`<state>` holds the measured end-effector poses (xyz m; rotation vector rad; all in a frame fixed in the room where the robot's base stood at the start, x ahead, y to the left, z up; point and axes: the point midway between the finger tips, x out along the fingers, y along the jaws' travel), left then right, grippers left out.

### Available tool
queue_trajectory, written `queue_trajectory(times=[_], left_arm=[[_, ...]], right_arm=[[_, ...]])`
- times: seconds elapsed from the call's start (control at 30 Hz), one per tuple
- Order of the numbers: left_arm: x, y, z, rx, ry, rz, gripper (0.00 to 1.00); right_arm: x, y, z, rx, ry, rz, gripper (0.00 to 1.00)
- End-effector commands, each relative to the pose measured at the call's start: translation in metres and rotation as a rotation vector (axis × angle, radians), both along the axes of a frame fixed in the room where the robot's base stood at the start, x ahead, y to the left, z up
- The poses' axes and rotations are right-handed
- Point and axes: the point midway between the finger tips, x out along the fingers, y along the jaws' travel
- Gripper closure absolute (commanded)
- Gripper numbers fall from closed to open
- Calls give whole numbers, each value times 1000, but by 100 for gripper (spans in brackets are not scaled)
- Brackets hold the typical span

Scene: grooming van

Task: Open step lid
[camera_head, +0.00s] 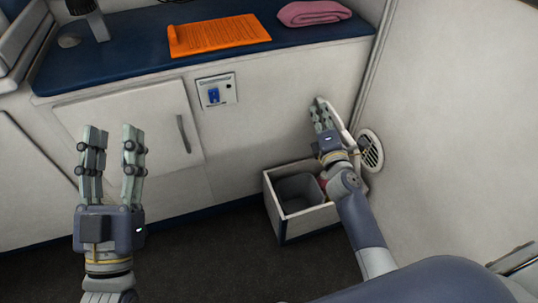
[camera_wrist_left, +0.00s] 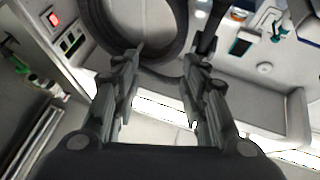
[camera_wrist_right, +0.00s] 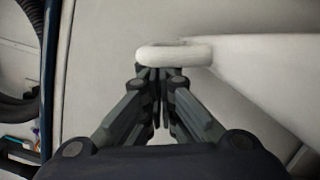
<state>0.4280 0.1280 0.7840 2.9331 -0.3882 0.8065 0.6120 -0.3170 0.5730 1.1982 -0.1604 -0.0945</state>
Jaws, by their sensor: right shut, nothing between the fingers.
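The white step box (camera_head: 307,226) stands on the floor against the cabinet, its top uncovered. A grey bin (camera_head: 297,188) and something red, partly hidden by my right arm, show inside. The white lid (camera_head: 345,130) is raised steeply behind my right gripper (camera_head: 320,103), which hides much of it. In the right wrist view, the fingers are closed together with nothing between them, close to a rounded white edge (camera_wrist_right: 174,53); I cannot tell if they touch it. My left gripper (camera_head: 113,130) is open and empty, raised in front of the cabinet at the left.
A cabinet door with a grey handle (camera_head: 184,134) is shut behind my left gripper. The blue counter (camera_head: 130,58) bears an orange sheet (camera_head: 218,35) and a folded pink towel (camera_head: 312,13). A round vent (camera_head: 370,151) is in the right wall. The dark floor (camera_head: 200,265) in front is clear.

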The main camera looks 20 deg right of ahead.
Motion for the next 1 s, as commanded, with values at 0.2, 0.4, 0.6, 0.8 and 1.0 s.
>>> queue_trajectory(times=[0.2,0.4,0.6,0.8,1.0], left_arm=[[22,3,-58,91,329,20,60],[21,11,-115,165,614,36,60],[4,23,-167,228,876,51,60],[-23,35,-205,279,1093,63,60],[-48,45,-229,313,1252,73,60]], right_arm=[[1,-17,11,52,2,-1,100],[1,-32,17,100,4,1,100],[2,-47,22,130,5,0,100],[2,-61,26,129,5,0,100],[3,-72,28,128,4,0,100]])
